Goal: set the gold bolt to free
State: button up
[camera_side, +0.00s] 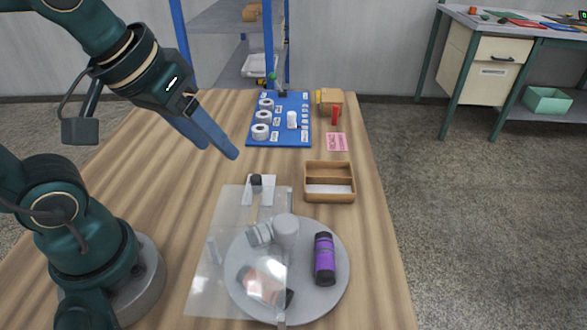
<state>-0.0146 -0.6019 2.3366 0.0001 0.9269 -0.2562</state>
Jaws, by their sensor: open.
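My gripper (220,151) is open and empty, with two blue fingers pointing down and right above the table. It is apart from everything on the table. A small white plate (267,193) with a black knob (256,180) lies below and right of the fingertips, at the far edge of a clear panel. A narrow tan strip shows under the knob, partly seen through the panel. I cannot tell whether this is the gold bolt, nor which position it is in. No other clearly gold bolt can be made out.
The clear panel (208,285) stands over part of a round grey turntable (335,285) holding a purple bottle (325,260) and grey parts. A wooden two-compartment tray (352,183), pink card (337,142), red cylinder (335,116) and blue board (292,138) stand farther back.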

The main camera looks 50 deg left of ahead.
jog(key=w+a+f+n+g, duration=0.2)
jog(key=w+n, duration=0.2)
jog(key=w, duration=0.2)
jog(key=n+g, duration=0.2)
jog(key=g, duration=0.1)
send_over(256, 177)
jog(key=f, duration=0.7)
jog(key=shift+w+d+f, duration=0.1)
jog(key=shift+w+f, duration=0.05)
jog(key=shift+w, duration=0.05)
jog(key=shift+s+f, duration=0.2)
jog(key=shift+f, duration=2.8)
grip_shut()
